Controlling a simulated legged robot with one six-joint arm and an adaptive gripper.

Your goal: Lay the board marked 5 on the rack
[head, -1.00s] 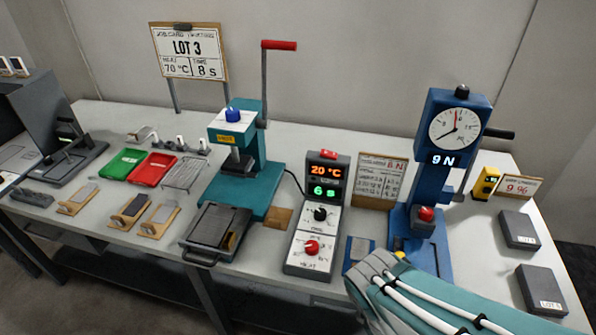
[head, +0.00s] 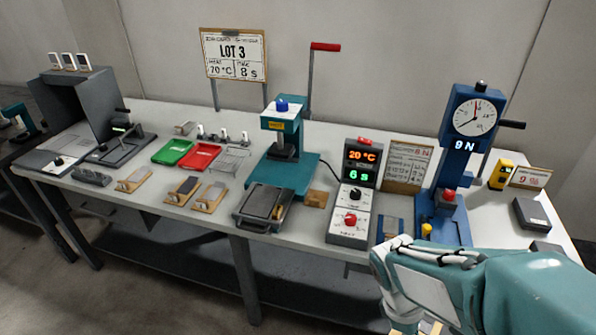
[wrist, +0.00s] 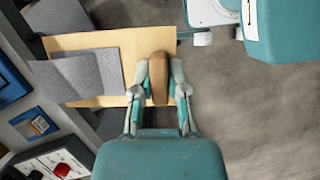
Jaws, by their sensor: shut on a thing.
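My gripper (wrist: 159,80) is shut on the brown handle (wrist: 158,66) of a pale wooden board (wrist: 120,42). Two grey pieces (wrist: 97,72) lie at the board's left part and overlap. No number on this board can be read. In the head view my gripper's fingers are hidden at the lower right, and only a sliver of the board (head: 432,328) shows below my arm. The wire rack (head: 233,159) stands on the table, right of the red tray, and looks empty. It is well to the left of my gripper.
A green tray (head: 172,152) and a red tray (head: 201,157) stand beside the rack. Several wooden boards (head: 134,180) lie along the front edge. A teal press (head: 283,160), a control box (head: 349,212) and a blue press (head: 455,165) stand between. Open floor lies in front of the table.

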